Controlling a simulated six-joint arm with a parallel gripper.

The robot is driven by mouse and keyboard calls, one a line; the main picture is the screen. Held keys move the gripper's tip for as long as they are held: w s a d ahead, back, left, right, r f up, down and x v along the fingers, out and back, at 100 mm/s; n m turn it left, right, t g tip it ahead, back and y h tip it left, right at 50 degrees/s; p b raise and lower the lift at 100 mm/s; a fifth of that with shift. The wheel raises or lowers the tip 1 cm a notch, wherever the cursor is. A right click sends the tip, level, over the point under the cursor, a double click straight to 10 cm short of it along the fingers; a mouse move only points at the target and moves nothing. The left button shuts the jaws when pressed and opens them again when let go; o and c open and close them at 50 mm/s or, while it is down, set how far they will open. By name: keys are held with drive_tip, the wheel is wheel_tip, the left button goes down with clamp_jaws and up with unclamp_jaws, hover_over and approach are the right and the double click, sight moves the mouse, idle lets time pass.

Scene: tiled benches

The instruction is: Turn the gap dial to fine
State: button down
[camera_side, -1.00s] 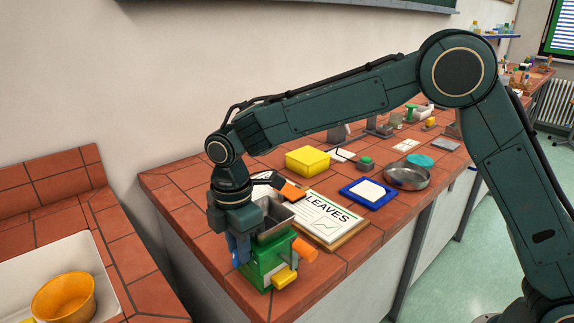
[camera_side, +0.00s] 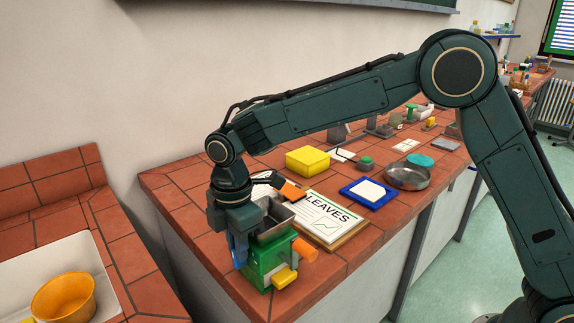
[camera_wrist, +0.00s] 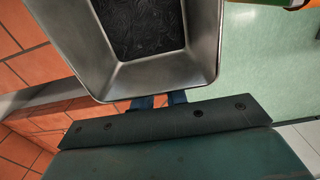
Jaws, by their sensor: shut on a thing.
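A green mill (camera_side: 268,262) stands at the near left corner of the tiled bench. A grey metal hopper (camera_side: 276,218) sits on top of it, and the hopper with its dark inside fills the top of the wrist view (camera_wrist: 200,50). My gripper (camera_side: 239,254) points down at the mill's left side, below the hopper rim. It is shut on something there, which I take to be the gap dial. Blue parts show at the fingers, partly behind the hopper in the wrist view. The dial's face and any fine mark are hidden.
An orange cylinder (camera_side: 305,250) and a yellow block (camera_side: 285,277) are at the mill's right and front. A LEAVES board (camera_side: 325,220), blue tray (camera_side: 368,193), metal dish (camera_side: 408,177) and yellow box (camera_side: 307,160) lie behind. A sink with an orange bowl (camera_side: 63,298) is left.

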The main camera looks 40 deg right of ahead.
drive_tip(key=shift+s+a+f, duration=0.1)
drive_tip(key=shift+s, duration=0.25)
drive_tip(key=c, duration=1.4)
unclamp_jaws()
drive_tip(key=shift+o, duration=0.4)
drive_tip(key=shift+w, duration=0.1)
wheel_tip(320, 180, up, 14)
